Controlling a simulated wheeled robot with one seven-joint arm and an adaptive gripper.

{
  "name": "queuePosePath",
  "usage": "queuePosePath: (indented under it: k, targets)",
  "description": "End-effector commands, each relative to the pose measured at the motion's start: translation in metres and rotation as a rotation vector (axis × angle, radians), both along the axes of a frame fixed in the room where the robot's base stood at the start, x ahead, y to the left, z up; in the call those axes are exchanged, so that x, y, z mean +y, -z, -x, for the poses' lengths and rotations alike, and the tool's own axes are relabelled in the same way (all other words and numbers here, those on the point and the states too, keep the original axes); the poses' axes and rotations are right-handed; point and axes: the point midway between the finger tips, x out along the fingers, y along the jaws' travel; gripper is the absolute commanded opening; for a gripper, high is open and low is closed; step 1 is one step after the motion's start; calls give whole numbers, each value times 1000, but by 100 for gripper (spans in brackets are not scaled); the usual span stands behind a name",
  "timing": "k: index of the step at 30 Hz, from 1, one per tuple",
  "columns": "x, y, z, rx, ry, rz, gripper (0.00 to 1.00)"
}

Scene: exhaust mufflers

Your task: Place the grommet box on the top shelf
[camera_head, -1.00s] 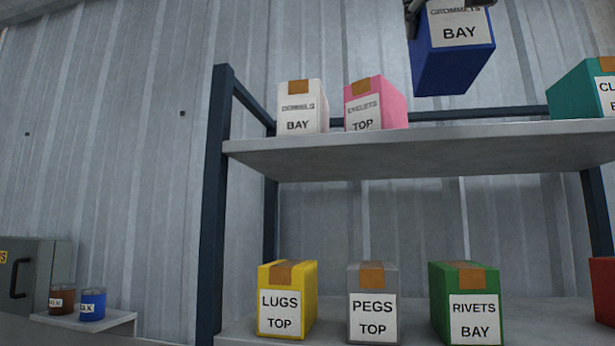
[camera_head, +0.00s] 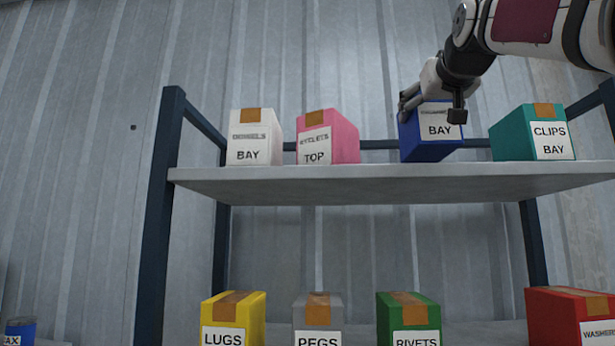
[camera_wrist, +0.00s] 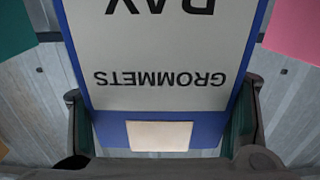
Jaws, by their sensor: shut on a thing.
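The grommet box (camera_head: 428,146) is blue with a white label reading BAY in the head view. In the wrist view its label (camera_wrist: 165,50) reads GROMMETS, upside down. My gripper (camera_head: 432,108) is shut on the upper part of the box, with a finger on each side. The box is at the top shelf (camera_head: 390,183), between the pink box (camera_head: 343,143) and the teal clips box (camera_head: 510,138). Its lower edge is close to the shelf surface; I cannot tell whether it touches.
A white box (camera_head: 264,140) stands left of the pink one on the top shelf. Yellow lugs (camera_head: 250,309), grey pegs (camera_head: 318,313), green rivets (camera_head: 424,313) and red washers (camera_head: 560,315) boxes stand on the lower shelf. Gaps show on both sides of the grommet box.

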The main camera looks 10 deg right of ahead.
Motion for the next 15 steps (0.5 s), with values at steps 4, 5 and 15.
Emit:
queuePosePath:
  k: [4, 5, 15]
  targets:
    - [-8, -1, -4, -4, 0, 0, 16]
    - [-9, 0, -4, -4, 0, 1, 16]
    - [-9, 30, -4, -4, 0, 1, 16]
